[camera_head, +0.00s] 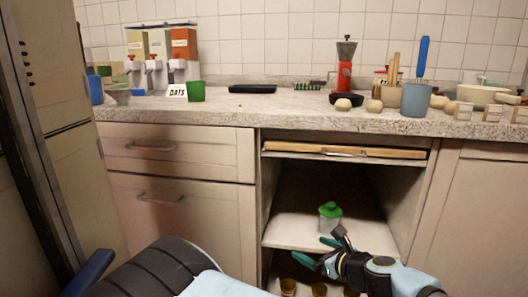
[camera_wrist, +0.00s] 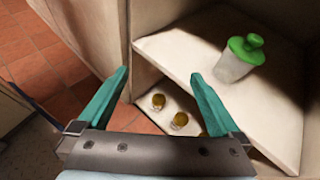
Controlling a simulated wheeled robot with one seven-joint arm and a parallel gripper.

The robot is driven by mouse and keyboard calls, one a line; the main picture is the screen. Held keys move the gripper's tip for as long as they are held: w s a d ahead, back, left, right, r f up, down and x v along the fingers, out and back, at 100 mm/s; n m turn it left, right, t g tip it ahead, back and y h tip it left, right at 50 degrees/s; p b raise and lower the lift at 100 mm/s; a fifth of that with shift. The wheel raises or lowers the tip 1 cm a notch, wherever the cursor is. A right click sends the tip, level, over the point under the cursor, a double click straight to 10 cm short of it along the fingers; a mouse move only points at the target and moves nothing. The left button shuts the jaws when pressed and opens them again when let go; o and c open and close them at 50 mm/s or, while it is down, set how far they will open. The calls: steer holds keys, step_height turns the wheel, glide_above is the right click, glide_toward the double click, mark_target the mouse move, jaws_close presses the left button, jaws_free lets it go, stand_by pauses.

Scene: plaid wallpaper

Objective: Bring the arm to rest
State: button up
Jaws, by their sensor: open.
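My gripper (camera_head: 318,252) is at the front of the open cabinet, low in the head view. Its teal fingers are spread apart with nothing between them. In the wrist view my gripper (camera_wrist: 160,85) also shows open, with the shelf and lower compartment beyond it. A jar with a green lid (camera_head: 330,216) stands upright on the cabinet's middle shelf (camera_head: 285,232). The wrist view shows the same jar (camera_wrist: 236,66) beyond the right finger, apart from it.
Small amber-topped jars (camera_wrist: 180,118) stand in the compartment below the shelf. A wooden board (camera_head: 340,151) sits in the slot under the counter (camera_head: 230,110). Closed drawers (camera_head: 180,150) lie to the left. The counter holds cups, a red grinder (camera_head: 345,70) and dispensers. Tiled floor (camera_wrist: 45,60) is clear.

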steer(key=s+a+f+n+g+h, duration=0.1)
steer(key=s+a+f+n+g, duration=0.1)
steer(key=s+a+n+g, duration=0.35)
steer(key=s+a+f+n+g, duration=0.1)
steer(key=s+a+n+g, duration=0.1)
steer(key=a+n+g, duration=0.7)
steer(key=w+a+r+n+t+h, duration=0.2)
steer(key=a+r+n+h, duration=0.1)
steer(key=r+n, duration=0.45)
steer(key=w+a+r+n+t+h, duration=0.1)
steer(key=a+r+n+t+h, duration=0.1)
steer(key=r+n, duration=0.55)
step_height(320, 180, up, 25)
steer(key=m+p, duration=0.1)
steer(key=p, duration=2.3)
steer(key=shift+w+r, duration=0.15)
steer(key=shift+w, duration=0.05)
